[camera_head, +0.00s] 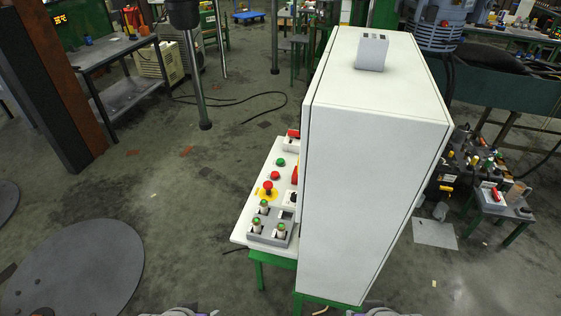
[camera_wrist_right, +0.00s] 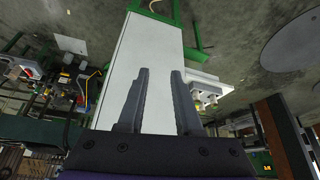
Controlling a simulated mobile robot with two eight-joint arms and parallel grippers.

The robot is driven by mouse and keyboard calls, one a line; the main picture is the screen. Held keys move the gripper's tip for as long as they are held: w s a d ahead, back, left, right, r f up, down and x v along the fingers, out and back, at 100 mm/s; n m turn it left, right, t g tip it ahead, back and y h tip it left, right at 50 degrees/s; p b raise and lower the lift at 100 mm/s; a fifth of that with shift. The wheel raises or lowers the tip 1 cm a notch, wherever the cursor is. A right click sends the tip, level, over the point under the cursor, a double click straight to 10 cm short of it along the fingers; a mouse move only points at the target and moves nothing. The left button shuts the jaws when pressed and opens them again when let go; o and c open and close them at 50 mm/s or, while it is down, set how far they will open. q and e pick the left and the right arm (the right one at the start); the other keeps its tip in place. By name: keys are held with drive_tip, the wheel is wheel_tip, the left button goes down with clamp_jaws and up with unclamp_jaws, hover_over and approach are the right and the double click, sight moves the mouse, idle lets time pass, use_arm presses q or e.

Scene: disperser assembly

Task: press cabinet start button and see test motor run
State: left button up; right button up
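The tall white cabinet (camera_head: 375,140) stands right of centre in the head view, and its pale side fills the middle of the right wrist view (camera_wrist_right: 150,62). A control panel (camera_head: 245,228) juts from its left side. The panel carries a green button (camera_head: 281,162), a red button (camera_head: 275,175) and a red mushroom button on a yellow disc (camera_head: 268,189). Which one is start cannot be read. My right gripper (camera_wrist_right: 160,72) has its fingers apart, with nothing between them and the cabinet behind. My left gripper's fingers are not in view. I cannot tell which motor is the test motor.
A grey-blue motor (camera_head: 437,22) stands behind the cabinet at the upper right. A dark hanging rod (camera_head: 198,80) is left of the cabinet. Floor is clear left of the panel.

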clamp_jaws()
idle(1.3)
